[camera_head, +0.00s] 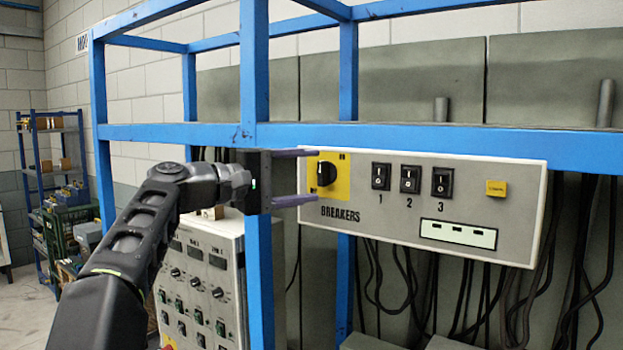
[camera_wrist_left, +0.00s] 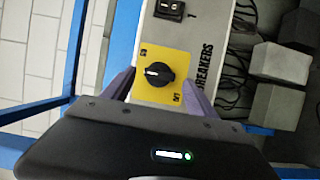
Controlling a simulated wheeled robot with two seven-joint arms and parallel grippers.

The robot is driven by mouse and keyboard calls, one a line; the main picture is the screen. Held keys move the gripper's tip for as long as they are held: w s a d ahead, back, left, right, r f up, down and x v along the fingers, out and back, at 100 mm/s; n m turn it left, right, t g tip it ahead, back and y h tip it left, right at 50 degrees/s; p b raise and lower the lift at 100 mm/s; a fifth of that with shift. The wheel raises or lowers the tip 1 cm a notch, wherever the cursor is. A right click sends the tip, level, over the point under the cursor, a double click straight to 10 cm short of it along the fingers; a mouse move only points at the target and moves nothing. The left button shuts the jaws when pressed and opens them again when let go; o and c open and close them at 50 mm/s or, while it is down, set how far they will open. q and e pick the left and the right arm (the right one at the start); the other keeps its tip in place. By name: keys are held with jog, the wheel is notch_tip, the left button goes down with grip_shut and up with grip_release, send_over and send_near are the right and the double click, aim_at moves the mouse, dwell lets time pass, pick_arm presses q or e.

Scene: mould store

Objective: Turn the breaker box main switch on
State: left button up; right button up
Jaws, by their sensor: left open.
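The breaker box (camera_head: 415,205) is a grey panel on the blue rack, lettered BREAKERS. Its main switch, a black rotary knob (camera_head: 326,174) on a yellow plate (camera_head: 341,186), sits at the panel's left end. The knob also shows in the left wrist view (camera_wrist_left: 159,74), with a white mark on it. My left gripper (camera_head: 308,177) is open, with its purple fingers pointing at the yellow plate, one above and one below the knob's height. In the wrist view the fingers stand on either side of the plate, and the knob is between them, not gripped. My right gripper is not in view.
Three black rocker switches (camera_head: 410,179) and a small yellow button (camera_head: 496,188) are right of the knob. Blue rack posts (camera_head: 254,75) and a crossbar (camera_head: 400,139) stand close to my left arm. A grey control cabinet (camera_head: 205,280) is below; black cables hang under the panel.

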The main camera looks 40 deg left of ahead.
pick_arm(q)
jog(key=b+v, duration=0.1)
jog(key=v, duration=0.5)
dwell(0.4)
